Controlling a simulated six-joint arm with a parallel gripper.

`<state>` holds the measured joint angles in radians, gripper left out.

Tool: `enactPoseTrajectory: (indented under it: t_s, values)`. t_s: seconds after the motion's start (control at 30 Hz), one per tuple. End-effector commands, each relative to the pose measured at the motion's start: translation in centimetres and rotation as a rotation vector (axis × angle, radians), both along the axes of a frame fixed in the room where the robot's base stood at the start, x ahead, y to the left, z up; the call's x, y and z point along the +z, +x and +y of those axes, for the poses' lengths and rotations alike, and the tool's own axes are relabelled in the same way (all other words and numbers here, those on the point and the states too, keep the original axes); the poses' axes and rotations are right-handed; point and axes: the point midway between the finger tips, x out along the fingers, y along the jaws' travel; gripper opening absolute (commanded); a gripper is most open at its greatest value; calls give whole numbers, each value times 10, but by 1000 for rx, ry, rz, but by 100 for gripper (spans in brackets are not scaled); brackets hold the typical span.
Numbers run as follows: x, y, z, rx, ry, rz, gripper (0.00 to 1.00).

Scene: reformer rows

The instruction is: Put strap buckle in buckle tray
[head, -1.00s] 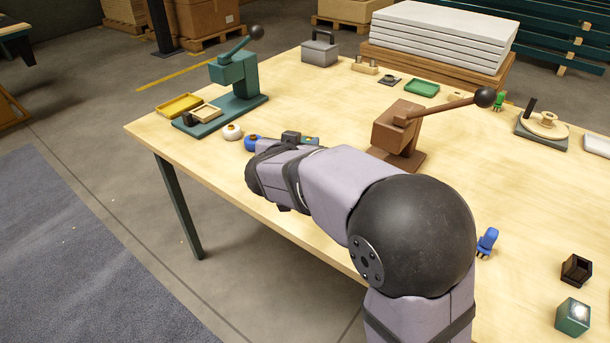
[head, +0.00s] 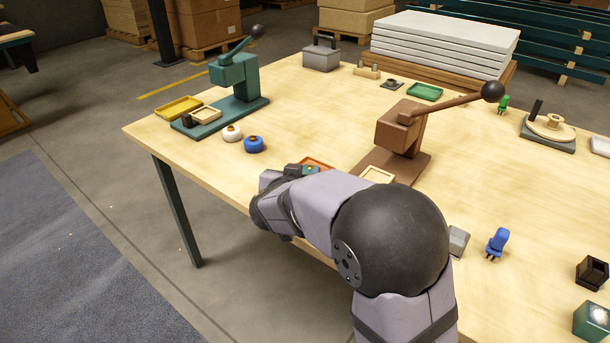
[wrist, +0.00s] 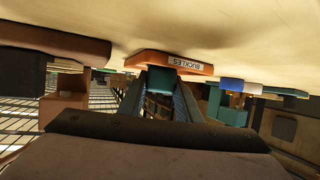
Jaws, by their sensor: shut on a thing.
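The buckle tray is a shallow orange tray (head: 316,161) in front of the brown press, partly hidden by my arm in the head view. In the inverted wrist view, the orange tray (wrist: 199,69) shows its white BUCKLES label just beyond my fingertips. My gripper (wrist: 161,88) is shut on a small teal piece (wrist: 161,78), which I take to be the strap buckle. A teal bit with yellow (head: 311,169) also shows at the gripper's end in the head view. It overlaps the tray's near side; I cannot tell whether they touch.
The brown press (head: 400,135) stands behind the tray, with a pale tray (head: 378,175) at its base. A blue clip-like piece (head: 497,243) and a grey block (head: 458,241) lie right of my arm.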

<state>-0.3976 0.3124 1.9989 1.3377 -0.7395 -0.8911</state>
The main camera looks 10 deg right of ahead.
Motion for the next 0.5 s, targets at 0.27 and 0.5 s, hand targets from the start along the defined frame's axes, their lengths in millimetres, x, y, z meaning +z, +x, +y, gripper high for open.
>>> enactPoseTrajectory:
  t_s: [0.27,0.5]
  values:
    - [0,0,0,0,0,-1,8]
    - [-2,0,0,0,0,-1,50]
